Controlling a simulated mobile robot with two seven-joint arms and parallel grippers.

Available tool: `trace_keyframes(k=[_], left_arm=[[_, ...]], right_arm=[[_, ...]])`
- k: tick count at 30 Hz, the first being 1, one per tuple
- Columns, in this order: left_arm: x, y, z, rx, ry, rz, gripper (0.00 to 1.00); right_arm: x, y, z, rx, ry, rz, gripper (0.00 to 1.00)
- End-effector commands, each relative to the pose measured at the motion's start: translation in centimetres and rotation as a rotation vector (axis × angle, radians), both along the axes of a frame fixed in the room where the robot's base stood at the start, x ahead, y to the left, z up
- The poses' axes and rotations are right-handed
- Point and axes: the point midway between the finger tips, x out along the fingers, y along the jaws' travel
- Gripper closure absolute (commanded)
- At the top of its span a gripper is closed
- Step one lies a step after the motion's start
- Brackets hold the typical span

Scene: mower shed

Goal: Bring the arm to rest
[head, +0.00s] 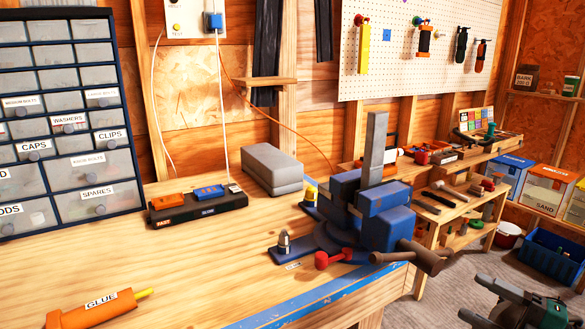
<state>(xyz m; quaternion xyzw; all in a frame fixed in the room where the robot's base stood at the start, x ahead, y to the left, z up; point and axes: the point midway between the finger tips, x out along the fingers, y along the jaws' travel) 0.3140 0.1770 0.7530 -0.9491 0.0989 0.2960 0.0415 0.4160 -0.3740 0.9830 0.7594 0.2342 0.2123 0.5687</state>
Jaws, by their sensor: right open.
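My right gripper (472,298) shows at the bottom right corner of the head view, with dark grey and green parts. Its jaws are apart and nothing shows between them. It is out over the floor, to the right of the workbench (215,265) and apart from it in the picture. The rest of my right arm is mostly cut off by the frame edge. My left arm and left gripper are not in view.
A blue vise (385,222) with an upright grey bar (375,150) stands at the bench's right corner. A charger base (198,207), grey block (272,168) and orange glue tube (92,311) lie on the bench. Bins (548,190) and a blue crate (556,258) stand at right.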

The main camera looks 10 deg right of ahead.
Motion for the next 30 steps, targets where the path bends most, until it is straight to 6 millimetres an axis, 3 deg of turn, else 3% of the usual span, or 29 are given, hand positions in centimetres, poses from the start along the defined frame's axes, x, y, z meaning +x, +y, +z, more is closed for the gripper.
trace_keyframes(k=[5, 9, 13, 16, 20, 30], left_arm=[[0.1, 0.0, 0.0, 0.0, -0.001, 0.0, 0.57], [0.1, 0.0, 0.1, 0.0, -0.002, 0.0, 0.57], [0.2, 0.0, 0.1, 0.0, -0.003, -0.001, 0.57], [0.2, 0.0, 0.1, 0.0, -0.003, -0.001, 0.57], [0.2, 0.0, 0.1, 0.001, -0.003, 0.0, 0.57], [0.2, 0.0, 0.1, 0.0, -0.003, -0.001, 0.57]], right_arm=[[-1.7, 2.9, -8.9, 0.316, 0.273, -0.284, 0.35], [-4.2, 7.3, -15.5, 0.561, 0.534, -0.483, 0.35], [-6.9, 12.6, -19.8, 0.747, 0.769, -0.613, 0.35], [-8.5, 16.2, -21.7, 0.848, 0.912, -0.673, 0.35], [-9.7, 19.0, -22.6, 0.918, 1.021, -0.709, 0.35], [-10.1, 19.7, -22.9, 0.932, 1.053, -0.721, 0.35]])
